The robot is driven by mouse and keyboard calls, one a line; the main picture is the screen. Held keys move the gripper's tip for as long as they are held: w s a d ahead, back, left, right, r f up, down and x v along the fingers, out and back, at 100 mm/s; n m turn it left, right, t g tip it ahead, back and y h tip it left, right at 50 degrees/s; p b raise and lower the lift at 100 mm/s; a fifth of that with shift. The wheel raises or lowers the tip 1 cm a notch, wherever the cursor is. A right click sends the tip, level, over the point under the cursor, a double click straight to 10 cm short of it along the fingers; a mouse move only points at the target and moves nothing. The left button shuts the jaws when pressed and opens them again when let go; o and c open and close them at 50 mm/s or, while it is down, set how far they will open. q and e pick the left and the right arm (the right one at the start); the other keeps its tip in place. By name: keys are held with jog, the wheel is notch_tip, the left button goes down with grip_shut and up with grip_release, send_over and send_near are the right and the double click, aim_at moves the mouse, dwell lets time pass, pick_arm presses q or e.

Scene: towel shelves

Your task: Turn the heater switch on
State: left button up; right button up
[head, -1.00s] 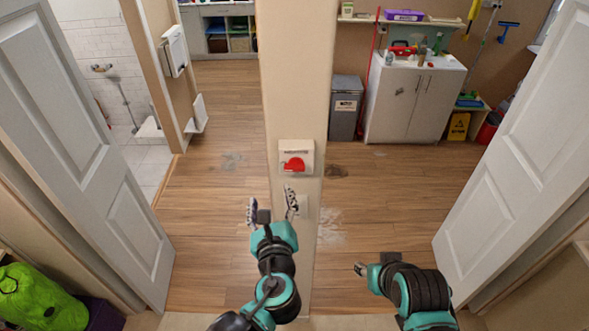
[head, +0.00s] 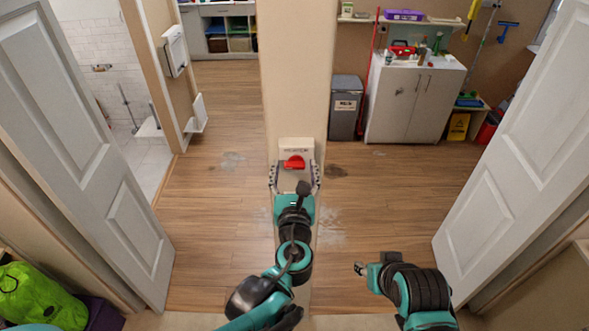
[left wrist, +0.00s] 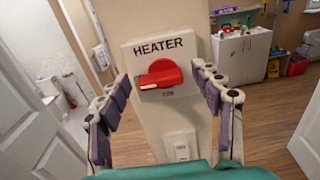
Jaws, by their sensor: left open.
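The heater switch is a red rotary knob (head: 294,162) on a white plate (head: 296,147) fixed to the narrow end of the wall between two doorways. In the left wrist view the plate reads "HEATER" and the red knob (left wrist: 160,76) has its handle pointing left, with a pale mark at its tip. My left gripper (head: 294,178) is open in front of the plate. Its fingers (left wrist: 166,100) stand on either side of the knob, apart from it. My right gripper (head: 361,268) is low at the right, away from the wall; its finger gap is too small to judge.
A second white plate (left wrist: 181,146) sits below the heater plate on the same wall end. White doors stand open at left (head: 90,150) and right (head: 515,150). A grey bin (head: 346,105) and white cabinet (head: 413,100) are in the room behind. A green bag (head: 38,295) lies lower left.

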pick_arm(q)
jog(key=c, duration=1.2)
jog(key=shift+o, duration=0.2)
jog(key=shift+n, duration=0.3)
jog(key=n+b, duration=0.1)
jog(key=n, duration=0.2)
jog(key=shift+f, duration=0.1)
jog(key=n, duration=0.5)
jog(key=shift+f+b, duration=0.1)
jog(key=shift+b, duration=0.3)
jog(key=n, duration=0.4)
jog(key=shift+f+n+b, duration=0.1)
jog(key=shift+n+b, duration=0.2)
jog(key=n, duration=0.4)
jog(key=shift+n, duration=0.3)
jog(key=shift+b, duration=0.3)
